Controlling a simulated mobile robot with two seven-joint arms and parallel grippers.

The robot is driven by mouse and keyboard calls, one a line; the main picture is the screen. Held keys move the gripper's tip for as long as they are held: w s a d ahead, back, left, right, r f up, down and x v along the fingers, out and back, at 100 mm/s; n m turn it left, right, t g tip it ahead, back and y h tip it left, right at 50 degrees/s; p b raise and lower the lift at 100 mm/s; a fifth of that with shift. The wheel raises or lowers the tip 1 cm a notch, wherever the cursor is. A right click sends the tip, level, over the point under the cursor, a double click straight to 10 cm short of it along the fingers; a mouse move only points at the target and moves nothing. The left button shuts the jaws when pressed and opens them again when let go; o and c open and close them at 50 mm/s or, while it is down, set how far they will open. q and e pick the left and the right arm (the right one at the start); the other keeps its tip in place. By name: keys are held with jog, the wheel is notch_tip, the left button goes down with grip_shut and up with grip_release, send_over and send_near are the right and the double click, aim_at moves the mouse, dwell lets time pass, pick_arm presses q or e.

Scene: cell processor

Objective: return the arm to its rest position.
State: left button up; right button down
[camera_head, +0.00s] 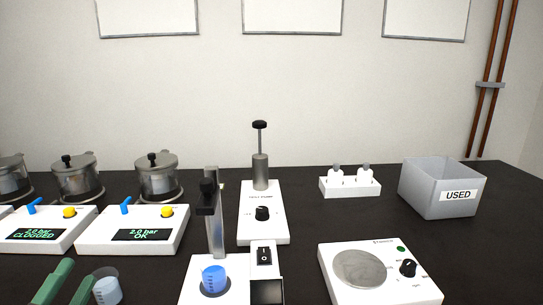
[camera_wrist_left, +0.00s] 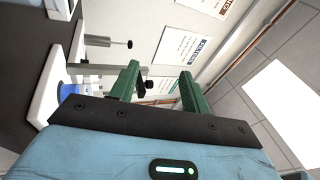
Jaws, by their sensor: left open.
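My left gripper (camera_head: 68,283) shows at the bottom left of the head view, with two green fingers apart. In the left wrist view my left gripper (camera_wrist_left: 160,85) is open, with nothing between its green fingers. A small clear cup with blue contents (camera_head: 107,290) is just right of the fingers in the head view; I cannot tell whether they touch. My right gripper is in neither view.
A white stand (camera_head: 232,290) holding a blue cup (camera_head: 214,277) is right of the gripper. A hotplate (camera_head: 330,262), a vial rack (camera_head: 350,189) and a USED bin (camera_head: 425,190) are farther right.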

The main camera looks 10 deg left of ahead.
pick_arm(q)
jog(key=s+f+n+g+y, duration=0.2)
jog(key=s+f+n+g, duration=0.35)
jog(key=f, duration=0.65)
jog(key=s+f+n+g+y, duration=0.2)
jog(key=s+f+n+g, duration=0.4)
jog(key=f, duration=0.6)
jog(key=s+d+f+n+g+h, duration=0.1)
jog(key=s+d+f+g+h, duration=0.1)
jog(key=s+d+f+g, duration=0.4)
jog(key=s+d+f+n+g+h, duration=0.1)
jog(key=s+d+g+h, duration=0.15)
jog(key=s, duration=0.55)
jog(key=s+d+f+n+g+h, duration=0.1)
jog(key=s+d+f+n+g, duration=0.2)
jog(key=s+d, duration=0.35)
jog(key=w+d+f+m+t+h+p, duration=0.1)
jog(key=w+d+f+t+p, duration=0.1)
jog(key=w+t+p, duration=0.3)
jog(key=w+t, duration=0.4)
jog(key=w, duration=0.1)
jog(key=shift+w+f+h+p, duration=0.25)
jog(key=shift+f+h+p, duration=0.05)
jog(key=shift+h+p, duration=0.05)
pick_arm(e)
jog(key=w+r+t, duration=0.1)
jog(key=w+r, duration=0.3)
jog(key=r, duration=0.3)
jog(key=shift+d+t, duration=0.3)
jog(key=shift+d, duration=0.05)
